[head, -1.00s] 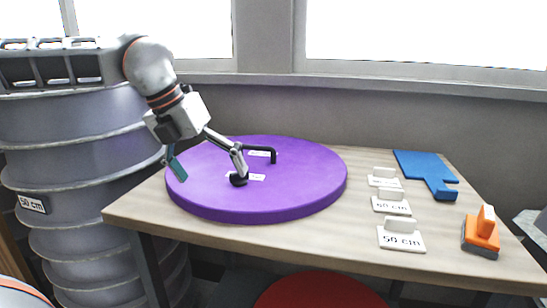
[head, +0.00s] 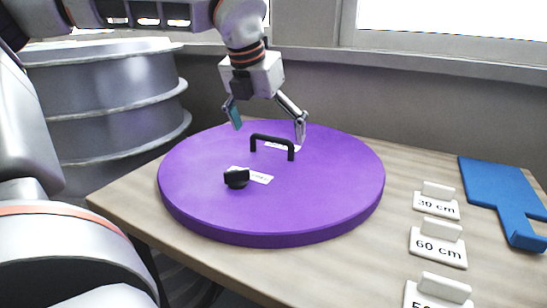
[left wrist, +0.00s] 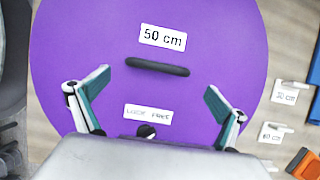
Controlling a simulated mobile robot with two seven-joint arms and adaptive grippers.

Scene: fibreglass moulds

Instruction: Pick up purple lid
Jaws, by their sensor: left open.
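The purple lid (head: 320,205) is a large round disc lying flat on the wooden table. It has a black bar handle (head: 272,146) near its middle and a black knob (head: 236,178) nearer the front. In the left wrist view the purple lid (left wrist: 230,50) carries a "50 cm" label above the handle (left wrist: 157,67) and a second label below it. My left gripper (head: 268,122) is open above the far part of the lid, its fingers spread either side of the handle in the picture. Nothing is between the fingertips. My right gripper is not in view.
White labelled blocks, one reading 60 cm (head: 438,248), stand to the right of the lid on the table (head: 375,270). A blue flat tool (head: 495,190) lies further right. A grey ribbed mould (head: 105,100) stands at the left. A window is behind.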

